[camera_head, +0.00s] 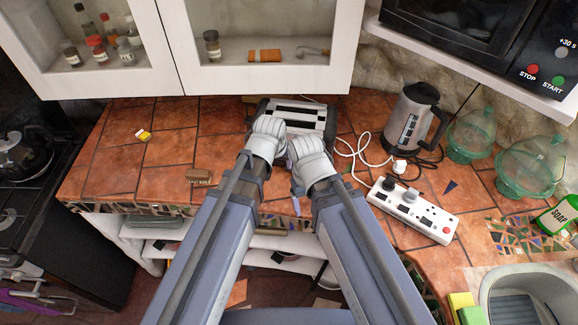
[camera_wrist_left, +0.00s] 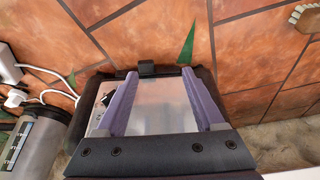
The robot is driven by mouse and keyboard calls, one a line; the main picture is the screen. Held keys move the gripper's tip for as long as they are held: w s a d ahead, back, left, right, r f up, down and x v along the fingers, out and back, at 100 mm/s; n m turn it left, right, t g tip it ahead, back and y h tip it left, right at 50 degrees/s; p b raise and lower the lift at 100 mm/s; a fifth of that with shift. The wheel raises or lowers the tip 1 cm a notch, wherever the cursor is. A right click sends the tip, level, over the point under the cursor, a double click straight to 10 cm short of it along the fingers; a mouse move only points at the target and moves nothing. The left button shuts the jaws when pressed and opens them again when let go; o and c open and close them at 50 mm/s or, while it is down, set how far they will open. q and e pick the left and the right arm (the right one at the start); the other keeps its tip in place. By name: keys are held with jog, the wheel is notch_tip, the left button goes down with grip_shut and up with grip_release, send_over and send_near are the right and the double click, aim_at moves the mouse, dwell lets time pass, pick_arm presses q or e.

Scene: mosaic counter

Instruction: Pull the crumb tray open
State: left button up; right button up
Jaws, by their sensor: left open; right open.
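A silver toaster with black ends (camera_head: 300,112) stands at the back of the tiled counter, under the wall cabinets. Its top slots show in the head view; my wrists cover much of its front. In the left wrist view its shiny silver face (camera_wrist_left: 165,100) lies behind and between my purple fingers. A small black tab (camera_wrist_left: 147,68) sticks out at its edge; I cannot tell whether it belongs to the crumb tray. My left gripper (camera_wrist_left: 158,72) is open over the toaster, nothing between its fingers. My right gripper (camera_head: 308,178) is lower, just before the toaster; its fingers are mostly hidden.
A steel kettle (camera_head: 410,118) and a white power strip (camera_head: 412,208) with cables stand to the right. Green glass domes (camera_head: 530,165) are further right. A small brown block (camera_head: 198,177) and a yellow packet (camera_head: 143,135) lie left. The counter between them and the toaster is clear.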

pick_arm(q)
jog(key=shift+t, duration=0.3)
jog(key=w+d+f+b, duration=0.1)
jog(key=f+b, duration=0.1)
jog(key=w+d+f+b, duration=0.1)
jog(key=f+b, duration=0.1)
jog(key=b, duration=0.1)
jog(key=w+d+f+b, duration=0.1)
jog(key=w+f+b, duration=0.1)
jog(key=f, duration=0.1)
jog(key=shift+d, duration=0.15)
jog(key=shift+s, duration=0.1)
jog(key=shift+c, duration=0.3)
grip_shut()
dwell(1.0)
